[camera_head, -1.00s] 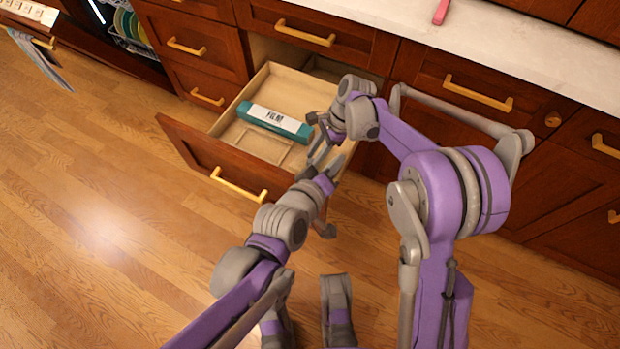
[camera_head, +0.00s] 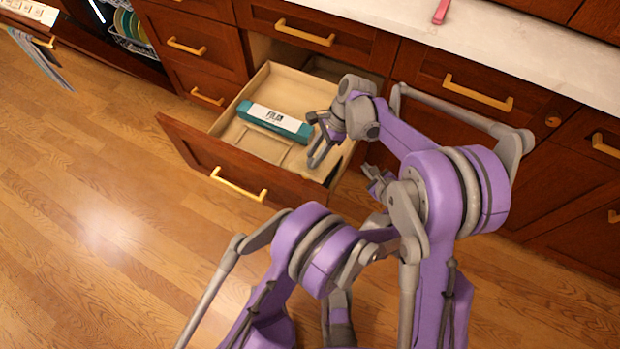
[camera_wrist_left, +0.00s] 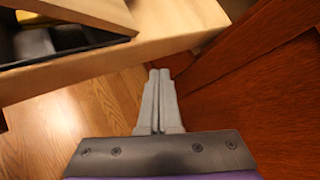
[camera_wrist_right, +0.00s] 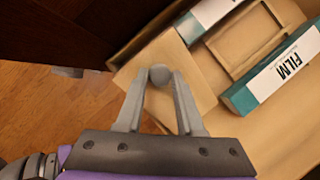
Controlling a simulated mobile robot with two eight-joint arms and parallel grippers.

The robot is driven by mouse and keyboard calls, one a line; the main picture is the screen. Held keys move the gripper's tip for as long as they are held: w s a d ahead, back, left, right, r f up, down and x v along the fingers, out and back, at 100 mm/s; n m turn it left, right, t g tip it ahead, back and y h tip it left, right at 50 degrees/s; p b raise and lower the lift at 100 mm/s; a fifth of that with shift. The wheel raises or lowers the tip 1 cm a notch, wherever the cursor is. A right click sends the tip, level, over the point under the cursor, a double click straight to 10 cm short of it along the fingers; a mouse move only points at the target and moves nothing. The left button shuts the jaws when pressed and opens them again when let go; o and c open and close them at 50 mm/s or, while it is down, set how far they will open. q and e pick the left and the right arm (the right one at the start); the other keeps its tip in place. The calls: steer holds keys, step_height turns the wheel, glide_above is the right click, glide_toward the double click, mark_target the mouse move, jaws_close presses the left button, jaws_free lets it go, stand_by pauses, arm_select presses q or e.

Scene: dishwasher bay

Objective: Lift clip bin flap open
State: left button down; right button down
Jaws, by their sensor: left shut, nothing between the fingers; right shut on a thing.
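The clip bin flap (camera_wrist_right: 182,78) is a pale wooden panel with a round knob (camera_wrist_right: 159,74). My right gripper (camera_head: 318,155) is shut on that knob, at the right front of the open drawer (camera_head: 226,118). In the left wrist view the flap (camera_wrist_left: 85,10) stands tilted over a dark bin (camera_wrist_left: 35,45) with something yellow inside, so the bin shows partly open. My left gripper (camera_head: 376,180) is shut and empty, just right of the drawer. In the left wrist view its fingertips (camera_wrist_left: 159,72) point toward the drawer's side wall; I cannot tell whether they touch it.
A teal and white film box (camera_head: 274,121) lies in the drawer beside a thin wooden frame (camera_head: 262,141). The drawer front (camera_head: 225,172) has a brass handle. Cabinet fronts stand behind. A pink item (camera_head: 441,11) lies on the counter. The floor to the left is clear.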

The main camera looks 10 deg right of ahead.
arm_select(q)
steer(key=s+a+m+t+y, duration=0.3)
steer(key=s+a+m+y, duration=0.2)
steer(key=s+a+y, duration=0.5)
steer(key=w+a+r+y, duration=0.1)
steer(key=w+a+y, duration=0.2)
steer(key=w+a, duration=0.5)
steer(key=shift+w+r, duration=0.25)
